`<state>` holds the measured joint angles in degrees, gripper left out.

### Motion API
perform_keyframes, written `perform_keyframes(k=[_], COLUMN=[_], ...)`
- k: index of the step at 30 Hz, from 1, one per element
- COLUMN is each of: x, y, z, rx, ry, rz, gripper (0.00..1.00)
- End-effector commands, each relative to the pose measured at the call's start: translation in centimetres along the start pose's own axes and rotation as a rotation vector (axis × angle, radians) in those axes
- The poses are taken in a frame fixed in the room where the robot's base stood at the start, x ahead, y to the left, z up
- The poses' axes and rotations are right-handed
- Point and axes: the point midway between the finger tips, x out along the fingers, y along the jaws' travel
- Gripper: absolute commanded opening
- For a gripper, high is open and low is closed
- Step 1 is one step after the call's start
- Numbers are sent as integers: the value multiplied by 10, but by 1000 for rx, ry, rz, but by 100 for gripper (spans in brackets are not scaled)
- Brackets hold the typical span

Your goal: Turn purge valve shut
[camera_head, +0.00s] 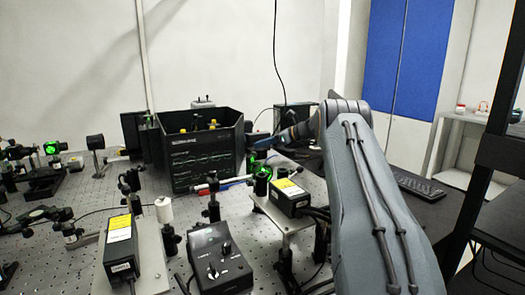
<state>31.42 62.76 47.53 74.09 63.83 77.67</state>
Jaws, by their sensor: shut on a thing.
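My arm reaches in from the lower right and bends left at the top. My gripper (258,141) is at the right side of a dark open-topped box (200,165) with green traces on its front. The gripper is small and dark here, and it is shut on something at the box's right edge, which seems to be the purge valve. The valve itself is hidden or too small to make out, so its handle angle cannot be told.
A perforated optical bench (75,210) carries green-lit mounts (262,182), a yellow-labelled module (289,196) and a black control box (217,256) with knobs. Red and blue slim items (229,183) lie before the dark box. A black frame (492,150) stands at the right.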

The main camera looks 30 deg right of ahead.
Motion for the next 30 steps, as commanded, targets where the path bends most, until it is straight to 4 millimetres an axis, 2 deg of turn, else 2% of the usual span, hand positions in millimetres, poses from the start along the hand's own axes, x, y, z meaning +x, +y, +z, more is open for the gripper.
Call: perform_keyframes(k=[21,22,24,25,30], x=[-1,0,0,0,0], y=[-1,-1,-1,-1,-1], z=[2,2,2,2,1], rx=[-18,-18,-18,-18,-18], ry=[-2,-2,-2,-2,-1], rz=[39,39,39,39,40], gripper=[0,18,30,34,34])
